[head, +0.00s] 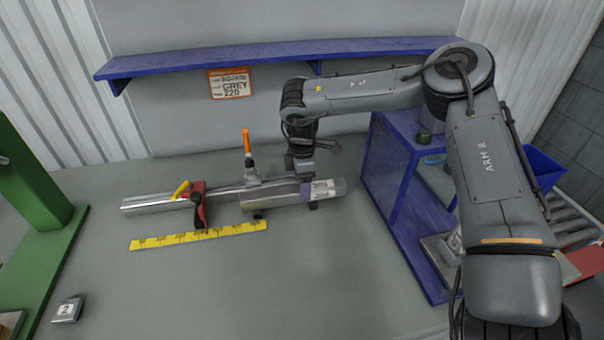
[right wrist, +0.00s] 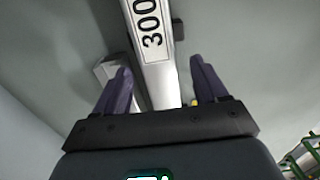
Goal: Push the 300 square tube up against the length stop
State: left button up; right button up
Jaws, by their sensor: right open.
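The square tube marked 300 (right wrist: 156,45) runs between my right gripper's two purple fingers in the right wrist view, with clear room on both sides. In the head view its labelled end (head: 322,188) shows at the right end of the grey metal line. My right gripper (head: 305,191) is open, pointing down over this tube just left of the labels, and hides part of it. A red block with a yellow lever (head: 199,203), which looks like the length stop, sits left on the silvery rail (head: 147,203). Contact between tube and block cannot be made out. My left gripper is out of view.
An orange-handled clamp (head: 247,150) stands up behind the tube, left of my right gripper. A yellow scale (head: 197,236) lies in front. A blue rack (head: 397,190) stands right; a blue shelf (head: 280,53) runs behind. The front table is mostly clear.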

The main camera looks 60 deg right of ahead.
jog(key=shift+f, duration=1.35)
jog(key=c, duration=1.3)
jog(key=shift+w+a, duration=0.15)
